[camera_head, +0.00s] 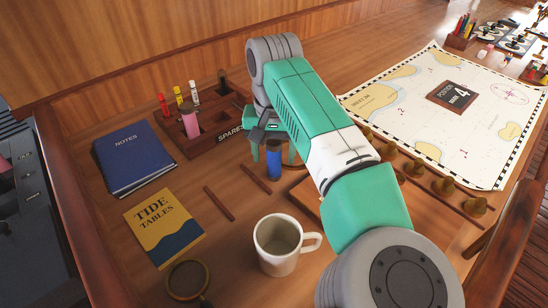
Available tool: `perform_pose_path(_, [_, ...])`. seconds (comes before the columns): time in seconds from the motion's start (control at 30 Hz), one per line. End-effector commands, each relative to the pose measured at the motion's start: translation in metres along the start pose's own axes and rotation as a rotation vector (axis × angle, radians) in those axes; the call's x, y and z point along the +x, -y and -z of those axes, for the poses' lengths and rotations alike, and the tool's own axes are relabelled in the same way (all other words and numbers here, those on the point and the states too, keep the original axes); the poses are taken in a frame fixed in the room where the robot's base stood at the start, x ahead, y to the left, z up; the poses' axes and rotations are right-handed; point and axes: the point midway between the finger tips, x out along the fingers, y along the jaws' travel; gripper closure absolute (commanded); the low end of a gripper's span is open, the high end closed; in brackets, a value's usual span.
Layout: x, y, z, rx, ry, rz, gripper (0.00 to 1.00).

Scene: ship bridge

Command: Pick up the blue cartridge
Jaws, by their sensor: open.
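The blue cartridge (274,165) stands upright on the wooden table, in front of the rack marked SPARES. My gripper (272,153) is open and pointing down at it. One teal finger shows to the left of the cartridge's upper part and another to the right. I cannot tell whether either finger touches it. The arm comes in from the lower right and hides part of the table behind the cartridge.
The SPARES rack (232,137) holds a pink cartridge (190,123). A white mug (279,246), two thin brown sticks (219,203), a tide tables book (163,226) and a blue notes book (133,157) lie nearby. A chart (455,115) covers the right side.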

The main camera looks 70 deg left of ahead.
Motion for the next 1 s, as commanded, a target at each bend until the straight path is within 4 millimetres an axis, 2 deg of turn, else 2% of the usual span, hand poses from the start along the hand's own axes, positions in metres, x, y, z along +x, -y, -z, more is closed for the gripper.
perform_pose_path(0.2, [0.002,0.000,0.000,0.000,0.000,0.000,0.44])
perform_pose_path(0.27, [0.002,0.000,0.000,0.000,0.000,0.000,0.54])
perform_pose_path(0.47, [0.002,0.000,0.000,-0.001,0.000,0.000,0.93])
perform_pose_path(0.5, [0.002,0.000,0.000,-0.001,-0.001,0.000,0.95])
perform_pose_path(0.67, [0.002,0.000,0.000,-0.001,-0.001,0.001,0.95])
perform_pose_path(0.77, [-0.006,0.001,0.001,-0.001,-0.003,0.001,0.95])
perform_pose_path(1.0, [-0.061,0.001,0.001,-0.001,-0.003,0.001,0.95])
